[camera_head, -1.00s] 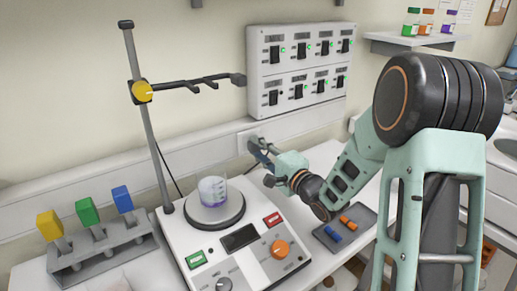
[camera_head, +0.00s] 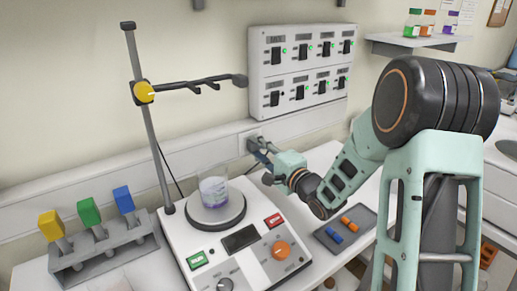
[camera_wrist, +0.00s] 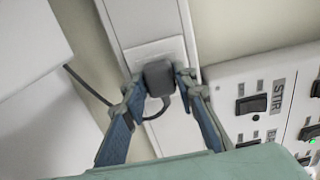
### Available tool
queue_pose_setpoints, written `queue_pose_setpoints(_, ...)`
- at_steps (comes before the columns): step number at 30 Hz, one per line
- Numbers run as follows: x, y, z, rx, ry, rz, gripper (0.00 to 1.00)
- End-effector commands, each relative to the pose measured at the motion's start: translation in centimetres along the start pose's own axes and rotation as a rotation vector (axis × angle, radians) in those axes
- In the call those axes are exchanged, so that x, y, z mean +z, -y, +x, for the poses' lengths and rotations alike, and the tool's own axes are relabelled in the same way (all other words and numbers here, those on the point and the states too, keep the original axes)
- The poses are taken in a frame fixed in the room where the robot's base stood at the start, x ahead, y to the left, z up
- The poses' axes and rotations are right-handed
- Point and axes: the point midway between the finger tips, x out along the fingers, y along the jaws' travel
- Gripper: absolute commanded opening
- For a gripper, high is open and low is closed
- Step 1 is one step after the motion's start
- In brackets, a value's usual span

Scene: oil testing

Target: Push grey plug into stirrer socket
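The grey plug (camera_wrist: 159,78) sits at the face of the white wall socket (camera_wrist: 150,50) in the wrist view, with its cable hanging below. Whether it is fully seated cannot be told. My gripper (camera_wrist: 160,82) has one finger on each side of the plug, close to its sides; in the head view my gripper (camera_head: 255,146) reaches the socket plate (camera_head: 247,136) on the wall trunking. The fingertips seem to touch or nearly touch the plug, and a slim gap may show at the right finger.
A switch panel (camera_head: 300,70) is on the wall above and right of the socket. The stirrer hotplate (camera_head: 240,245) with a beaker (camera_head: 213,190) stands below, beside a stand rod (camera_head: 150,120). A grey tray (camera_head: 362,222) lies right of the hotplate.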

Motion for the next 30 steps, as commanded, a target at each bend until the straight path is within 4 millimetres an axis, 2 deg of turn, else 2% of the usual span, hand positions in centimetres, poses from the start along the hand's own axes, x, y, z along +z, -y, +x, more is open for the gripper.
queue_pose_setpoints(1,0.0,0.0,0.0,0.000,0.000,0.000,0.34)
queue_pose_setpoints(4,0.0,0.0,0.0,0.000,0.000,0.000,0.44)
queue_pose_setpoints(15,-0.1,0.0,-0.7,0.001,-0.001,0.000,0.44)
queue_pose_setpoints(20,-0.1,0.0,-3.2,0.001,-0.004,0.000,0.44)
queue_pose_setpoints(30,-0.1,0.0,-10.1,0.001,-0.003,0.000,0.44)
